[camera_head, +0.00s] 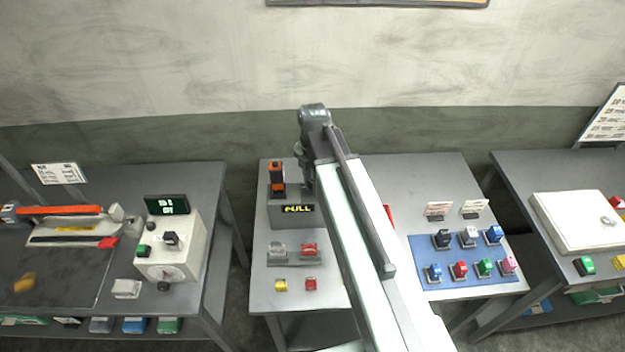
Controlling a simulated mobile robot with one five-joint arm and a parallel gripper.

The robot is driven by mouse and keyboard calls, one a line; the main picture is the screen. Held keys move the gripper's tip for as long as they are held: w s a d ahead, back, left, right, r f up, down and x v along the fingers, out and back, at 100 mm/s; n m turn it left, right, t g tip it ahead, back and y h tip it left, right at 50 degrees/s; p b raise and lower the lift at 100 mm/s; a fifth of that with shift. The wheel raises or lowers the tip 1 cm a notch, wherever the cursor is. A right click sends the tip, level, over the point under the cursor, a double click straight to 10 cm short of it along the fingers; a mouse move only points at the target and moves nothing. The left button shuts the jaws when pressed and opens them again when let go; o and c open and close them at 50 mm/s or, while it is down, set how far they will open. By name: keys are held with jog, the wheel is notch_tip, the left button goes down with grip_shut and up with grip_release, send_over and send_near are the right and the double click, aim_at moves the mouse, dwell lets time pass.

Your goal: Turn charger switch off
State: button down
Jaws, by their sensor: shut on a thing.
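The charger (283,214) is a dark grey box on the middle table. Its yellow lit display seems to read FULL. An orange and black battery (277,181) stands upright in its top. No charger switch can be made out; the charger's right side is partly behind my arm. My gripper (308,181) points down at the charger's right end, close beside it. Its fingertips are small and partly covered by the arm. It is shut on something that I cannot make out.
The middle table (262,300) also holds a grey and a red block (309,250) on a rack. A blue mat (420,252) at the right carries several coloured blocks. A white machine (180,250) stands on the left table, a white panel (580,225) on the right one.

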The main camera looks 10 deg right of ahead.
dwell(0.4)
jog(key=c, duration=1)
grip_release()
notch_tip(320, 180, up, 8)
jog(key=p, duration=0.8)
jog(key=shift+f, duration=0.1)
